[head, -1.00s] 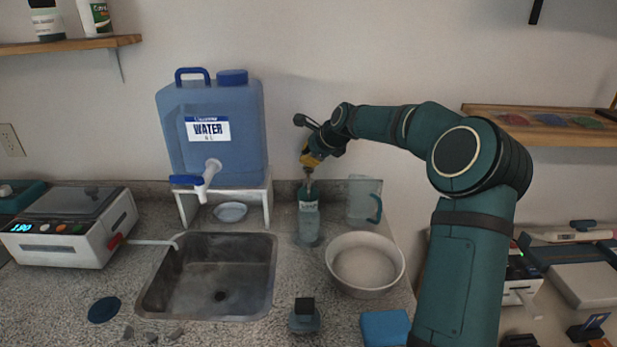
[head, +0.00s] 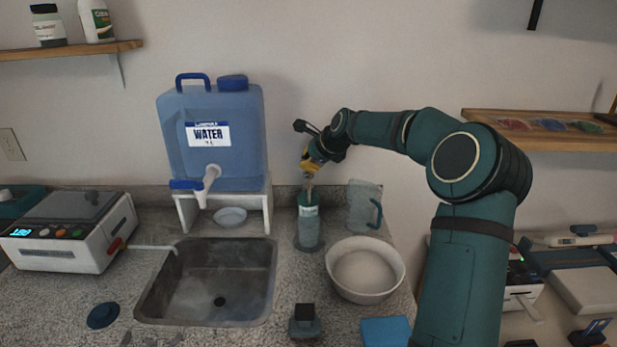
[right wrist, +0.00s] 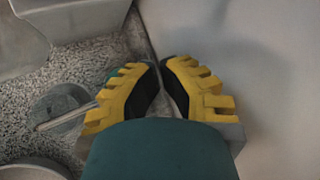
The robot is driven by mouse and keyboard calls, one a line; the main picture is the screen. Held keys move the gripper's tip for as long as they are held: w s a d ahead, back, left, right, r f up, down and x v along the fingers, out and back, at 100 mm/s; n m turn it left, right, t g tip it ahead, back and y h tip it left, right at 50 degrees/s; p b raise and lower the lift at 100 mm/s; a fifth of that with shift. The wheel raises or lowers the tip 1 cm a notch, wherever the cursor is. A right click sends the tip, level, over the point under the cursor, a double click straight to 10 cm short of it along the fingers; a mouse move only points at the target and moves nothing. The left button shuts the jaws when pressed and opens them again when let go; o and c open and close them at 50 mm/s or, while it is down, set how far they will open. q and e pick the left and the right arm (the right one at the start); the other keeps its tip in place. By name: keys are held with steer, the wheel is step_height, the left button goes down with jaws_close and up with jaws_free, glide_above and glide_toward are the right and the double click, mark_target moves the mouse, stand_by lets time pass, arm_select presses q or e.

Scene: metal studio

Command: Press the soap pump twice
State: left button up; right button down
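The soap pump bottle (head: 308,228), clear with a teal collar and pale label, stands upright on the counter right of the sink. My right gripper (head: 307,174) points down just above the pump head. Its yellow fingers hide part of the pump top, and I cannot tell whether they touch it. In the right wrist view the fingertips (right wrist: 160,63) are brought together with only a narrow gap and nothing visible between them. My left gripper is not in view.
A clear pitcher (head: 362,206) stands close right of the bottle, and a white bowl (head: 365,272) in front of it. A blue water jug (head: 214,135) on a white stand (head: 183,212) is at left, behind the sink (head: 212,280). The wall is close behind.

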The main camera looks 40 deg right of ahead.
steer(key=shift+f, duration=0.55)
stand_by(0.4)
steer(key=shift+r+p, duration=0.35)
step_height(320, 180, up, 6)
steer(key=p, duration=0.5)
steer(key=shift+r+p, duration=0.2)
steer(key=shift+p, duration=0.2)
steer(key=shift+f, duration=0.1)
stand_by(0.6)
